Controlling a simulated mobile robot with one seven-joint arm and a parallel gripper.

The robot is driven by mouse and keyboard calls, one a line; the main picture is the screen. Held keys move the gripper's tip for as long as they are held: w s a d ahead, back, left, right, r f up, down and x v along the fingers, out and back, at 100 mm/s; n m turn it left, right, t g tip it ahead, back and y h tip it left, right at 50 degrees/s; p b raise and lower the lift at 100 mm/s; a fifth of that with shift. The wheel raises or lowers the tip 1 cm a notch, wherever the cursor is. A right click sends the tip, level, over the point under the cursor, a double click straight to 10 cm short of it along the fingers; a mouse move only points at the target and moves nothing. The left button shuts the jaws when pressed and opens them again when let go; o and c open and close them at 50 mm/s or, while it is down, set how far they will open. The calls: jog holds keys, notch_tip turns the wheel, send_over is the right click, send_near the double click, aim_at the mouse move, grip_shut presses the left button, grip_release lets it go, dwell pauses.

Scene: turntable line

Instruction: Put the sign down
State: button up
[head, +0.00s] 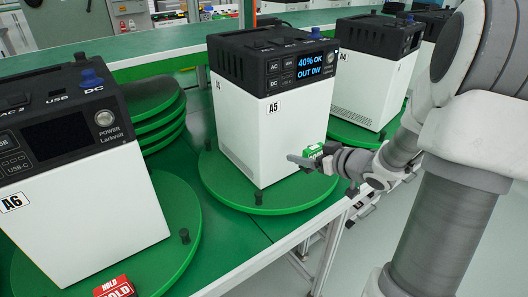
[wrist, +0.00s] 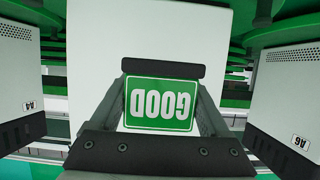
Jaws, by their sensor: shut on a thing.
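A small green sign reading GOOD (wrist: 158,104) is between the fingers of my gripper (wrist: 160,98). In the wrist view its lettering is upside down. My gripper is shut on the sign. In the head view the green sign (head: 314,151) shows at my gripper (head: 316,160), in front of the lower right part of the white power station A5 (head: 262,130). A5 stands on a round green turntable (head: 270,197), and its display reads 40% OK, OUT 0W. I cannot tell whether the sign touches the turntable.
Power station A6 (head: 84,215) stands on another turntable (head: 178,225) at left, with a red HOLD sign (head: 115,287) at its front. Power station A4 (head: 354,86) stands at right. Stacked green discs (head: 160,125) lie behind. Small dark pegs (head: 184,236) stand on the turntable rims.

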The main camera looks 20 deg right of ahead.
aim_at(301, 188)
notch_tip(301, 188, down, 10)
jog(key=b, duration=0.4)
jog(key=shift+w+b, duration=0.1)
jog(key=shift+b, duration=0.2)
jog(key=shift+f, duration=0.15)
jog(key=o, duration=1.3)
